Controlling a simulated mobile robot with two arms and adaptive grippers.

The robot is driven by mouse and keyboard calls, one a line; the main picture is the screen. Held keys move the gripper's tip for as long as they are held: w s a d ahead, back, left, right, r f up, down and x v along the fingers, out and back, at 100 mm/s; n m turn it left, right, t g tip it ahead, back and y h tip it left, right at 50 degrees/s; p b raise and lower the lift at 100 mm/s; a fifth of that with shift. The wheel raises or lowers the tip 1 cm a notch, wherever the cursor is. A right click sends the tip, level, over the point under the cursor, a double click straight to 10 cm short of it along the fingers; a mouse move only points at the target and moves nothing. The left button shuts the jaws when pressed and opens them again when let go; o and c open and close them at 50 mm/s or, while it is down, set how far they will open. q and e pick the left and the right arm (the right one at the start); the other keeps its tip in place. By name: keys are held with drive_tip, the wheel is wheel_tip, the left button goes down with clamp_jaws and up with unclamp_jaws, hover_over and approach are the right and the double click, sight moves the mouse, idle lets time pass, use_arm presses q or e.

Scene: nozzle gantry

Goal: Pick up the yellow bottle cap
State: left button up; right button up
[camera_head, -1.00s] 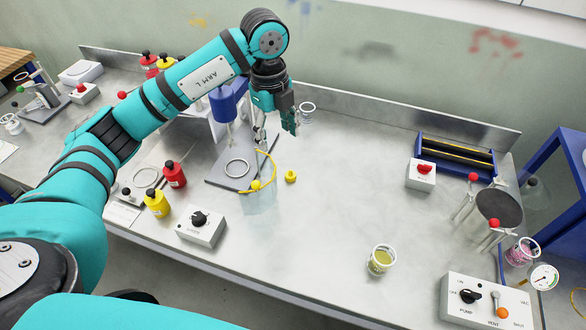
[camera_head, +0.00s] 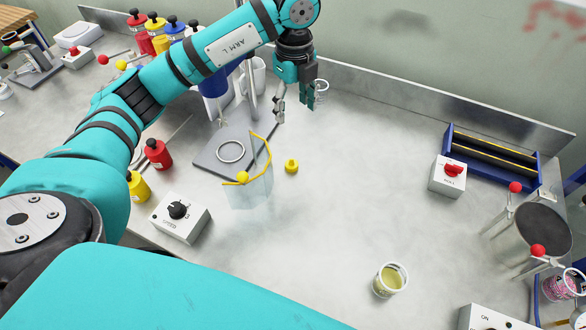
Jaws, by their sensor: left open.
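My left gripper (camera_head: 294,112) points down behind the cap, farther back on the bench. Its fingers are apart and nothing shows between them. The cap is clear of the gripper. My right gripper is not in view.
A grey stand base with a ring (camera_head: 210,158) lies left of the cap. A speed control box (camera_head: 180,215) stands at the front left. A jar of yellow-green liquid (camera_head: 389,281) stands at the front right. A red-knob box (camera_head: 447,176) is at right.

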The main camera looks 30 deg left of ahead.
use_arm(q)
drive_tip(key=f, duration=0.2)
drive_tip(key=p, duration=0.2)
hover_over(292, 159)
drive_tip(key=f, duration=1)
drive_tip(key=shift+w+d+f, duration=0.1)
drive_tip(key=shift+w+f, duration=0.2)
drive_tip(key=shift+w, duration=0.05)
drive_tip(key=shift+f, duration=0.55)
drive_tip(key=shift+s+f+p, duration=0.1)
drive_tip(key=shift+f+p, duration=0.2)
drive_tip(key=shift+p, duration=0.15)
drive_tip(key=f, duration=0.1)
drive_tip(key=f+p, duration=0.1)
drive_tip(key=f, duration=0.1)
drive_tip(key=shift+s+f+p, duration=0.3)
drive_tip(key=shift+w+f, duration=0.1)
drive_tip(key=shift+f, duration=0.45)
drive_tip(key=c, duration=0.8)
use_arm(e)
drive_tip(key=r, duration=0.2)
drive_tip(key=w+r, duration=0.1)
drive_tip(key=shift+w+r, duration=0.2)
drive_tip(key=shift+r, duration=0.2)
